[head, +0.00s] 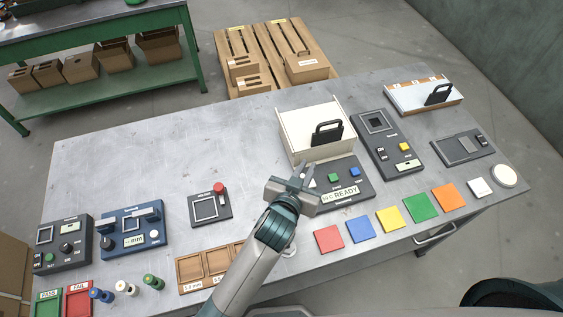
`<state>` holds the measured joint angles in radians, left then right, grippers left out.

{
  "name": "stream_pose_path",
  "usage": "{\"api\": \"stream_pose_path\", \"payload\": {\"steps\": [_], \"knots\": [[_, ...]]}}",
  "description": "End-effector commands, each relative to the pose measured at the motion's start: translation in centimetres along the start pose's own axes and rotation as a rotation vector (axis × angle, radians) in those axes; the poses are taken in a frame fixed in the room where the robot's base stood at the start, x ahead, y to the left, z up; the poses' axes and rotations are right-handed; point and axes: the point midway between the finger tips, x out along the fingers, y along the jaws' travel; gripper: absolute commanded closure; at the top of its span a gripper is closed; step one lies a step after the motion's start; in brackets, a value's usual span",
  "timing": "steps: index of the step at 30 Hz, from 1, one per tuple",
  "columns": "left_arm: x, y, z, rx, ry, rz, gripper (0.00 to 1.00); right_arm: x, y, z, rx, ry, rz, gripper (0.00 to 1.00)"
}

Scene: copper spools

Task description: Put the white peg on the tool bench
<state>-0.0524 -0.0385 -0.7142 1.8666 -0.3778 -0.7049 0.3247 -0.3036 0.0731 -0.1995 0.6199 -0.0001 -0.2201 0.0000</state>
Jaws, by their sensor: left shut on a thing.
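My left gripper (308,172) is over the middle of the grey metal table (170,150), just in front of the white box with a black handle. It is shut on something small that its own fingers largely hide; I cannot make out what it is. A white peg-like piece (126,288) stands at the table's front left, between a blue one (100,295) and a green one (153,282). A green bench (100,25) with bins on its lower shelf is at the top left; I cannot tell for certain that it is the tool bench. My right gripper is not in view.
The white box (313,128) and a button panel (345,192) stand near my gripper. A wooden tray (208,267) and several coloured tiles (388,218) lie along the front edge. Devices stand at both ends. The table's back left is clear. A wooden pallet (268,55) stands behind.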

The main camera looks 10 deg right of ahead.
Motion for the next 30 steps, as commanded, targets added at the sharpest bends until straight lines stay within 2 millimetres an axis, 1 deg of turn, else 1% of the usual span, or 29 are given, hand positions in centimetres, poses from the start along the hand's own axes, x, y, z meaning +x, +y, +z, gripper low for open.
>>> {"api": "stream_pose_path", "payload": {"steps": [5, 8, 11, 22, 27, 30], "knots": [[0.2, -0.4, 0.2, 0.001, 0.000, -0.001, 1.00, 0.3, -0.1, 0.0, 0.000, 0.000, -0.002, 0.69], [0.6, -1.1, 0.8, 0.002, 0.000, -0.001, 1.00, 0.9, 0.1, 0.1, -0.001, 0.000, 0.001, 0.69], [1.3, -2.5, 1.5, 0.005, 0.001, -0.003, 1.00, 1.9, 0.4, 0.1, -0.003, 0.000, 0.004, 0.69], [4.5, -9.1, 4.7, 0.004, 0.000, -0.004, 1.00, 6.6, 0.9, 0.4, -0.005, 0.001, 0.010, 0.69], [5.3, -10.9, 5.3, 0.002, 0.001, -0.002, 1.00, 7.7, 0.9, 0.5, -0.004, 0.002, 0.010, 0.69], [5.5, -11.3, 5.4, 0.000, 0.000, -0.001, 1.00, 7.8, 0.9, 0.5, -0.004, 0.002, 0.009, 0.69]]}}
